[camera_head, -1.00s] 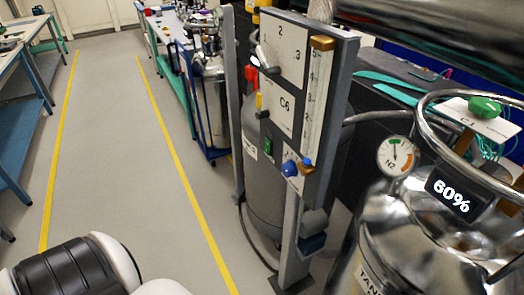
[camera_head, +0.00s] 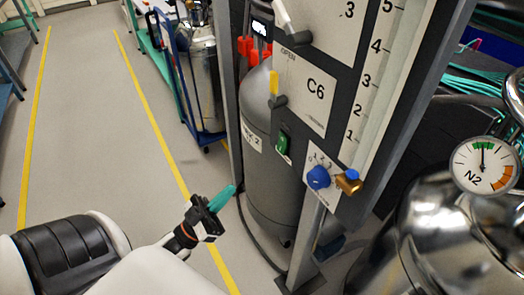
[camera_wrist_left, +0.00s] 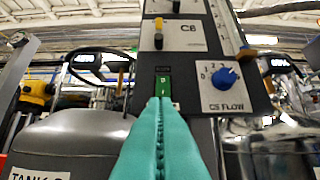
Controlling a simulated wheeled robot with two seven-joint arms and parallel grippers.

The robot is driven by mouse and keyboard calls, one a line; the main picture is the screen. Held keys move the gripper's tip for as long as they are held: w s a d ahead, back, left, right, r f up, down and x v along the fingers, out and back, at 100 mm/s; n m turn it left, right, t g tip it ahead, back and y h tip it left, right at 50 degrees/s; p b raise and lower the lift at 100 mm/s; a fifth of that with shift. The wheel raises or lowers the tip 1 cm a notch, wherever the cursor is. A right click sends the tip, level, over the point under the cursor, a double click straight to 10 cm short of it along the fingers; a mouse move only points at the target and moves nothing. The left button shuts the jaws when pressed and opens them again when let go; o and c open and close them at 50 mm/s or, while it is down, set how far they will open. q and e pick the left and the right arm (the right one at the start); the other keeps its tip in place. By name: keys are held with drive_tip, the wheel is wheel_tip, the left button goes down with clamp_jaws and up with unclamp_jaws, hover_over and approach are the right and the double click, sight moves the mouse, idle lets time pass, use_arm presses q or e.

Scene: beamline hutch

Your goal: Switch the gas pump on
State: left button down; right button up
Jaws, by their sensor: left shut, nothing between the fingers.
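A small green rocker switch (camera_head: 283,143) sits on the grey gas panel (camera_head: 300,152), below the white C6 plate (camera_head: 307,92). It also shows in the left wrist view (camera_wrist_left: 163,85), just beyond the fingertips. I cannot read which way it is set. A blue C5 FLOW knob (camera_head: 318,177) is to its right; in the left wrist view the knob (camera_wrist_left: 224,78) points up and to the right. My left gripper (camera_head: 232,189) has teal fingers shut with nothing in them, lower left of the switch in the head view. My right gripper is not in view.
A yellow-handled lever (camera_head: 275,88) is above the switch, and a brass fitting (camera_head: 348,183) beside the knob. A grey gas cylinder (camera_head: 270,185) stands behind the panel. A shiny tank with an N2 gauge (camera_head: 484,165) is at right. The floor (camera_head: 90,150) at left is clear.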

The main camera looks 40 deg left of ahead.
sight(280, 148)
use_arm(q)
drive_tip(key=x, duration=0.4)
drive_tip(key=p+x, duration=0.1)
drive_tip(key=x, duration=0.3)
drive_tip(key=f+p+x, duration=0.1)
drive_tip(key=x, duration=0.3)
drive_tip(key=shift+w+d+r, duration=0.2)
drive_tip(key=shift+w+d, duration=0.15)
drive_tip(key=shift+d, duration=0.1)
drive_tip(key=shift+w+d+f+p, duration=0.1)
drive_tip(key=shift+w+d+p, duration=0.2)
drive_tip(key=shift+w, duration=0.25)
drive_tip(key=shift+w+d+f+t+h+b, duration=0.1)
drive_tip(key=shift+w+f+t+h+b, duration=0.25)
drive_tip(key=shift+b, duration=0.85)
drive_tip(key=shift+r+p, duration=0.2)
drive_tip(key=shift+p, duration=0.15)
